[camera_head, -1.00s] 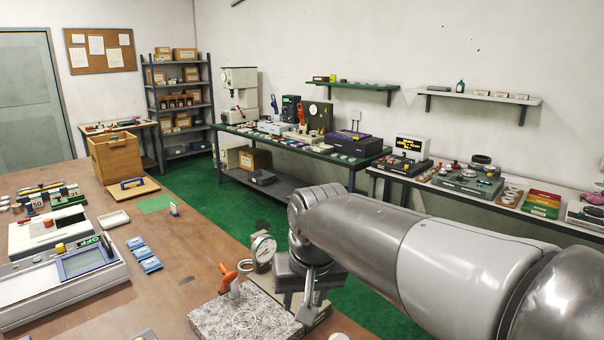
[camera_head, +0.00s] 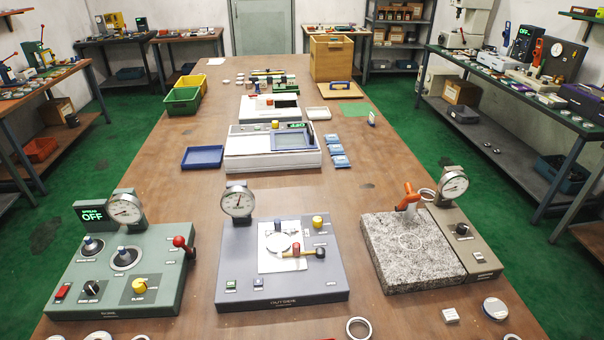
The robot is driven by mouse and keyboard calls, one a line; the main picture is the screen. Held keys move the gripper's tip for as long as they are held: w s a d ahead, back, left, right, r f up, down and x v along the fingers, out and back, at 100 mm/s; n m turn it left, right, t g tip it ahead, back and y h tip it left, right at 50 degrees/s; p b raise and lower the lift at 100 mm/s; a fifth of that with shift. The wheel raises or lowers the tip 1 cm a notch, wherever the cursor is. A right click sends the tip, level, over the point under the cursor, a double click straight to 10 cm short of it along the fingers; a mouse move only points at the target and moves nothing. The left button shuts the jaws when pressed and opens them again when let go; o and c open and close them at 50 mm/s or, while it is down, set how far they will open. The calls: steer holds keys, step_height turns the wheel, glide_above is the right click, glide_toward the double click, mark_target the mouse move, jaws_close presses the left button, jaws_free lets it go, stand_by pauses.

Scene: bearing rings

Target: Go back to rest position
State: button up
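My gripper and arm do not show in the head view now. The long brown table (camera_head: 190,220) runs away from me down the middle. On it stand a green device with a dial gauge (camera_head: 120,270), a grey device with a dial gauge (camera_head: 235,270) and a granite plate (camera_head: 405,250). An orange-handled tool (camera_head: 409,196) stands on the granite plate, with a ring (camera_head: 427,195) beside its base. A brown gauge stand (camera_head: 465,235) adjoins the plate on the right. A loose bearing ring (camera_head: 359,328) lies at the table's near edge.
Further back are a white device with a screen (camera_head: 273,148), a blue tray (camera_head: 203,157), yellow and green bins (camera_head: 183,98) and a wooden box (camera_head: 331,58). Side benches line both walls. Green floor (camera_head: 440,130) lies open on either side of the table.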

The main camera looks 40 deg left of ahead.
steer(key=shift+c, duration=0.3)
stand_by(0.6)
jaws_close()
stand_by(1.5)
